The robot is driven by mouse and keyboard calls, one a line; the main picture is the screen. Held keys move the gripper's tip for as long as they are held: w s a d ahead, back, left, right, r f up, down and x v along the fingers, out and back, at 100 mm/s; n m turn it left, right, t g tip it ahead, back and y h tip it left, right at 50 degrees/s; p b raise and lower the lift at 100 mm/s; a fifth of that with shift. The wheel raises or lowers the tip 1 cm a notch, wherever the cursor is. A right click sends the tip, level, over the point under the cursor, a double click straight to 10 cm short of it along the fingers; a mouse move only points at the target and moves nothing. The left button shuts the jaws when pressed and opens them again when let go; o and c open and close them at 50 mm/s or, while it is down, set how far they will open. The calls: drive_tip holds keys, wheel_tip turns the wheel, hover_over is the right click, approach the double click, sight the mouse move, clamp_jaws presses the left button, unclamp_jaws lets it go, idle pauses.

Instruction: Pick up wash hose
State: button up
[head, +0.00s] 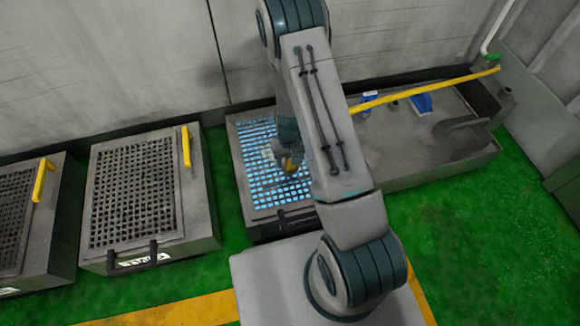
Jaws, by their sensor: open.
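A long yellow tube (425,89) spans the grey trough (440,163) on the right, running from behind my arm to the back right wall. It may be the wash hose, but I cannot be sure. A white pipe with a green end (490,48) comes down the wall there. My gripper (290,166) is open over the blue-lit grate (262,190), well left of the tube. My arm hides part of the grate and the near end of the tube. A small yellow part shows at my gripper; I cannot tell what it is.
Two more grated boxes (202,205) (62,235) with yellow handles (186,146) (40,180) stand on the left. Blue items (421,103) (369,97) lie in the trough. Green floor (480,250) is clear at the front right. A grey wall (110,60) closes the back.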

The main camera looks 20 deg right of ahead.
clamp_jaws()
